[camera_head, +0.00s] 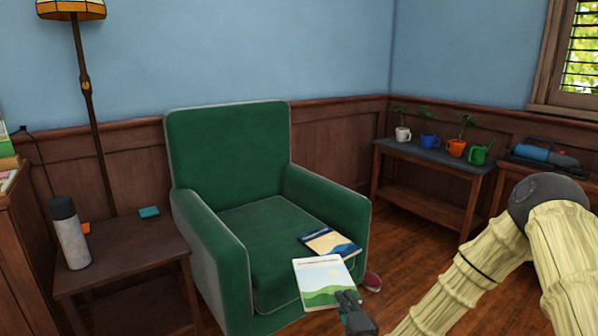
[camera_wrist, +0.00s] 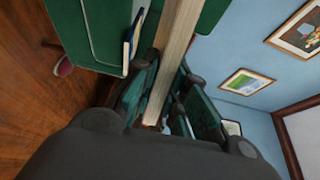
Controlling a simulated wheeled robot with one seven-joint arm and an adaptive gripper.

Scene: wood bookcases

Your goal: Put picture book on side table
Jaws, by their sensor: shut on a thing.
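The picture book (camera_head: 323,281), pale with a sun and green hills on its cover, is held in front of the green armchair's seat. My gripper (camera_head: 347,299) is shut on its near right edge. In the wrist view, the book's thick page edge (camera_wrist: 178,50) runs up between the fingers of my gripper (camera_wrist: 160,98). The side table (camera_head: 123,247) stands left of the armchair, a dark wood table with a lower shelf. A grey-white bottle (camera_head: 71,235), a teal item (camera_head: 149,212) and a small orange item (camera_head: 86,228) are on it.
A blue and yellow book (camera_head: 331,242) lies on the seat of the armchair (camera_head: 228,145), whose left arm stands between my gripper and the side table. A floor lamp (camera_head: 86,85) rises behind that table. Potted plants stand on a console table (camera_head: 432,157) at right.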

